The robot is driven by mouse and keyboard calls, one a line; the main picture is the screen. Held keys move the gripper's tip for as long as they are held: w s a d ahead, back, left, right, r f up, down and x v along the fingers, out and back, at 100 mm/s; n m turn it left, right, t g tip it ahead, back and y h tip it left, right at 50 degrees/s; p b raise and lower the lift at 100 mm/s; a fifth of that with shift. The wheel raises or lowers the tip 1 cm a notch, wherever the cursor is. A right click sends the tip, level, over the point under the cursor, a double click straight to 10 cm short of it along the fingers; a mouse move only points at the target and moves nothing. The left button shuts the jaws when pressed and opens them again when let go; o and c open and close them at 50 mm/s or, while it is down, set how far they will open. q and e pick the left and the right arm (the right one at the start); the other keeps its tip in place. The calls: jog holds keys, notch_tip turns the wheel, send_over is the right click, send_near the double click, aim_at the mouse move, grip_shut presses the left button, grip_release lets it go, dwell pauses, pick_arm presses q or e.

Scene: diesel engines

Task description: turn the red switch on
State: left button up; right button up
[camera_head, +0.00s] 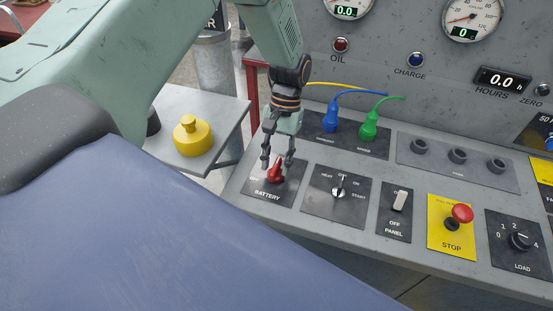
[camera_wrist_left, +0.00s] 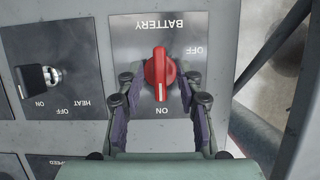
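The red switch (camera_head: 276,173) is a rotary knob on the dark BATTERY plate (camera_head: 262,190) at the left end of the sloped panel. In the left wrist view the red switch (camera_wrist_left: 160,73) has a white mark on its end towards the ON label. My left gripper (camera_head: 278,163) points down over the switch. In the left wrist view its two fingers (camera_wrist_left: 158,97) are apart, one on each side of the knob's lower end, with gaps between them and the knob. My right gripper is not in view.
A key switch (camera_head: 340,191) sits right of the BATTERY plate. Further right are a white PANEL toggle (camera_head: 399,200), a red STOP button (camera_head: 462,213) and a LOAD knob (camera_head: 521,241). Blue (camera_head: 331,120) and green (camera_head: 369,127) plugs stand behind. A yellow object (camera_head: 193,138) sits on a side table.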

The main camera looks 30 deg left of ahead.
pick_arm(q)
jog(key=v, duration=1.2)
jog(key=shift+w, duration=0.15)
jog(key=shift+f, duration=0.15)
